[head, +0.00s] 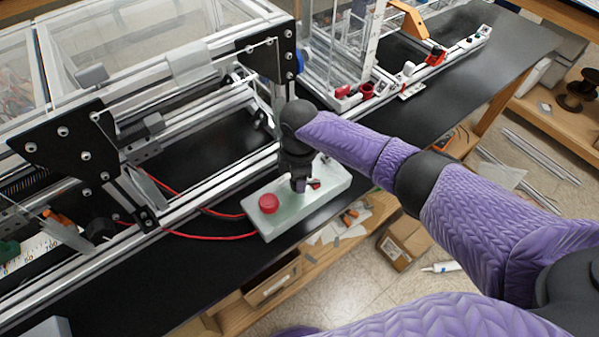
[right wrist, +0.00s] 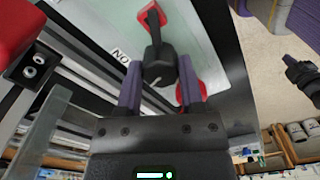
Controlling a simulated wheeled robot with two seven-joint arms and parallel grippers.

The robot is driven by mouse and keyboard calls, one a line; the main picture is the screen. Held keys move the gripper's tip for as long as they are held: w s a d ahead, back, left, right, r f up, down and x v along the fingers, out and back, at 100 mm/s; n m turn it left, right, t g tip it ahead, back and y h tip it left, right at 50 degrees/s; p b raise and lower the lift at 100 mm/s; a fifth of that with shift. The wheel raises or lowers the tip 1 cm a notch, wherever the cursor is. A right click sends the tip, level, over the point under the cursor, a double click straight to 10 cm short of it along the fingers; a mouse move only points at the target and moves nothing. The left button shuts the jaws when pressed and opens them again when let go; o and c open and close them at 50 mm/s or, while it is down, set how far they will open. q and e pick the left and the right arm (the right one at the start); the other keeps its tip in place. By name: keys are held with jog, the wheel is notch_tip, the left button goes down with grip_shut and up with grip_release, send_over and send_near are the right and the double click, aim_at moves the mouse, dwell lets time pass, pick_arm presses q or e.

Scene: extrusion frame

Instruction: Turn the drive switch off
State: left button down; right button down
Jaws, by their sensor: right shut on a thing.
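The control box (head: 325,192) is a pale grey-green box on the black bench, with a round red button (head: 268,203) at its left end. My right gripper (head: 299,185) points down over the box. In the right wrist view its purple fingers (right wrist: 158,85) are closed on the sides of a black knob with a white line, which I take for the drive switch (right wrist: 158,64). A red part (right wrist: 202,90) shows partly behind one finger. A label, partly hidden, reads "NO" (right wrist: 121,56). In the head view the gripper hides the knob. My left gripper does not show.
A machine of aluminium rails with black end plates (head: 66,143) stands left of the box, close to it. Red cables (head: 215,235) run from the box to the left. The black bench (head: 150,285) is bare in front; its edge lies just beyond the box.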

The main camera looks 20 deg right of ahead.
jog(key=n, duration=0.4)
jog(key=shift+n, duration=0.3)
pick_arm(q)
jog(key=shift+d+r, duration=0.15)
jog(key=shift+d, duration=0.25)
pick_arm(e)
jog(key=shift+n, duration=0.5)
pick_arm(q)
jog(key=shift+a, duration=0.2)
pick_arm(e)
jog(key=shift+w, duration=0.1)
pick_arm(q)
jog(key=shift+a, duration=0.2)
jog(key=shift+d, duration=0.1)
pick_arm(e)
jog(key=shift+c, duration=1.5)
grip_release()
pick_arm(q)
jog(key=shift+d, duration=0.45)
pick_arm(e)
jog(key=shift+o, duration=0.4)
